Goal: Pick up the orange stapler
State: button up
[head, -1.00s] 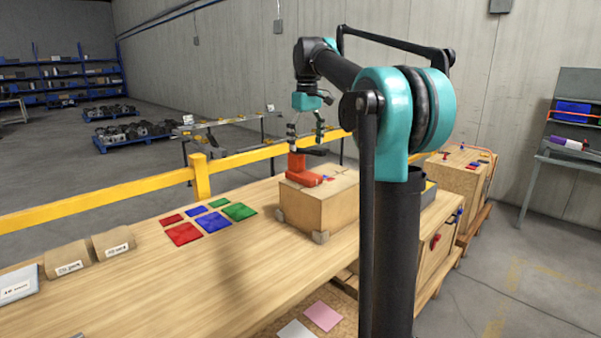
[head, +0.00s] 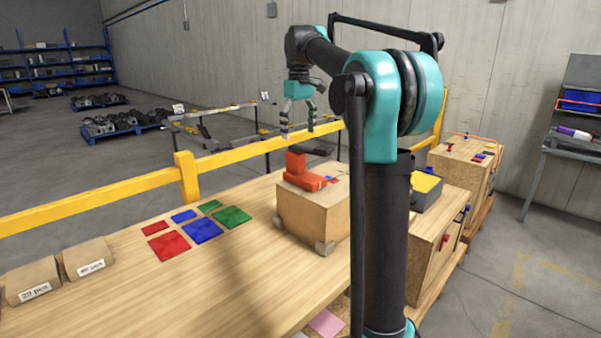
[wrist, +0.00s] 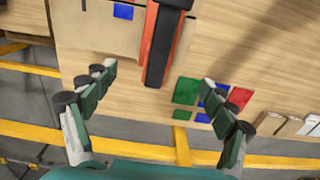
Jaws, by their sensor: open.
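Red, blue and green squares (head: 170,245) lie on the table left of the box. Two labelled packs (head: 85,258) stand farther left. A yellow rail (head: 90,202) runs behind the table. A bin with yellow inside (head: 427,184) is right of the box.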

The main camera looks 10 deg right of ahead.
send_over(301, 173)
jog(key=f, duration=0.6)
jog(key=w+f, duration=0.1)
jog(key=f, duration=0.2)
jog(key=shift+a, duration=0.2)
jog(key=shift+s+d+f, duration=0.1)
jog(key=shift+d+f, duration=0.05)
jog(key=shift+f, duration=1.2)
jog(key=shift+s+d+f, duration=0.1)
jog(key=shift+d+f, duration=0.05)
jog(key=shift+f, duration=1.15)
jog(key=shift+c, duration=0.3)
grip_shut()
jog(key=shift+r, duration=0.1)
